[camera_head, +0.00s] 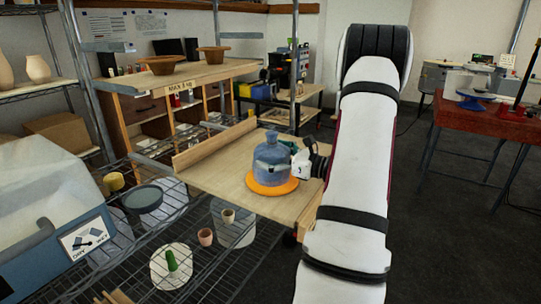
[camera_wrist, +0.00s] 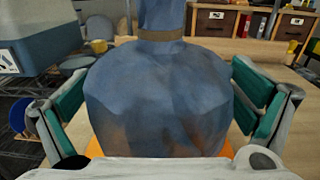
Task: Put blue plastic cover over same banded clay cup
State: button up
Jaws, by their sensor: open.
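The blue plastic cover (camera_head: 272,160) stands upright on an orange round disc (camera_head: 262,187) on the wooden worktable. It has a bulging body and a narrow neck with a brownish band, and it fills the middle of the wrist view (camera_wrist: 160,95). My gripper (camera_head: 303,161) is at the cover's right side in the head view. In the wrist view its green-padded fingers are spread, one on each side of the cover, with the jaws open. No banded clay cup shows clearly; whether one is under the cover is hidden.
A wire shelf (camera_head: 205,275) at the lower left holds small cups, including a pinkish cup (camera_head: 205,237), and a white disc with a green object (camera_head: 172,262). A wooden ledge (camera_head: 213,143) edges the worktable. A cabinet with bowls (camera_head: 165,64) stands behind.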

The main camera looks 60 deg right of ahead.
jog(key=shift+s, duration=0.1)
jog(key=s, duration=0.4)
jog(key=s+d, duration=0.1)
jog(key=s, duration=0.6)
jog(key=shift+s+d, duration=0.15)
jog(key=shift+s, duration=0.25)
